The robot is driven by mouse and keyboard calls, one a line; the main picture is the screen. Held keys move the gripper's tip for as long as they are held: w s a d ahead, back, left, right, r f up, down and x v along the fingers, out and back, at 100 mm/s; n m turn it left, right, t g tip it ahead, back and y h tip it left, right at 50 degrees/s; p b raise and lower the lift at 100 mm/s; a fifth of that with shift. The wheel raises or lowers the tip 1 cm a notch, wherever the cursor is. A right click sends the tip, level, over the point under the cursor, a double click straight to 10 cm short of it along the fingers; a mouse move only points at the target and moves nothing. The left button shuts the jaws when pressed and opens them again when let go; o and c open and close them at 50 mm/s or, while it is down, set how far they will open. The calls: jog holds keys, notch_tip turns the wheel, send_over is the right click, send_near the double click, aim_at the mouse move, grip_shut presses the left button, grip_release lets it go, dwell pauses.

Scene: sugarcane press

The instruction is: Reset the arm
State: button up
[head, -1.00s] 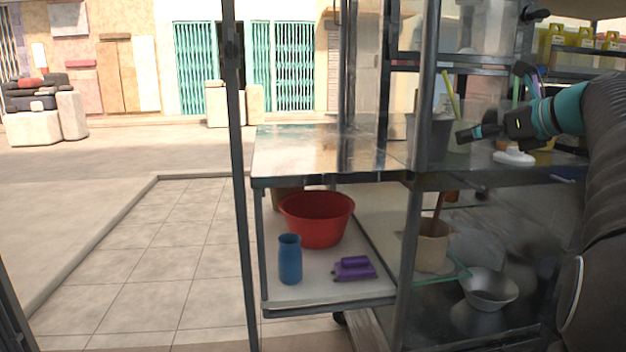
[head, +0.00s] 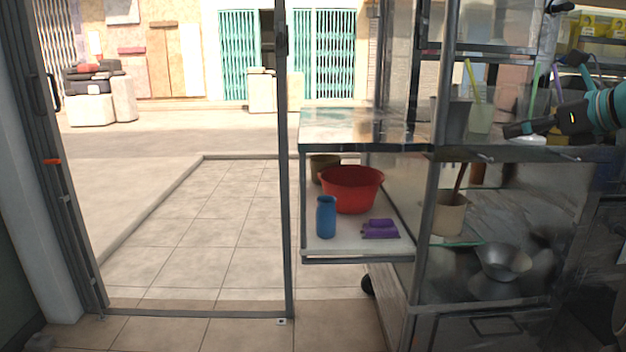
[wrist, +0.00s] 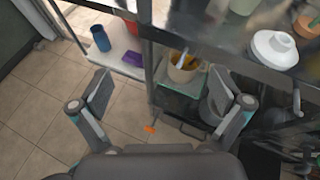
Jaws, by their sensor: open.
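My gripper (head: 517,130) is at the right of the head view, in front of the upper shelf of the metal stall. In the wrist view my gripper (wrist: 168,100) shows its two fingers spread wide apart with nothing between them. It points down past the stall's edge, over the tiled floor and the lower shelf. My arm comes in from the right edge of the head view.
The stall's lower shelf (head: 345,246) holds a red basin (head: 350,190), a blue bottle (head: 326,217) and a purple item (head: 380,229). A beige pot (head: 449,214) and metal bowl (head: 503,262) stand right. Tiled floor (head: 235,235) at left is clear.

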jog(key=s+d+f+n+g+h, duration=0.1)
jog(key=d+f+n, duration=0.1)
jog(key=f+n, duration=0.15)
jog(key=d+f+n+g+h, duration=0.1)
jog(key=d+f+n, duration=0.1)
jog(key=f, duration=0.3)
jog(key=s+a+f+n+g+h, duration=0.1)
jog(key=s+a+f+n, duration=0.15)
jog(key=f, duration=0.25)
jog(key=s+a+f+n+g+h, duration=0.1)
jog(key=s+a+f+n+g, duration=0.15)
jog(key=f+n, duration=0.2)
jog(key=s+a+f+n+h, duration=0.1)
jog(key=s+a+f+n, duration=0.6)
jog(key=s+a+n, duration=0.2)
jog(key=s+a+f+n+g, duration=0.1)
jog(key=s+a+f+n, duration=0.6)
jog(key=s+a, duration=0.5)
jog(key=shift+s+a+n+h, duration=0.4)
jog(key=shift+a+n, duration=0.25)
jog(key=shift+n, duration=0.2)
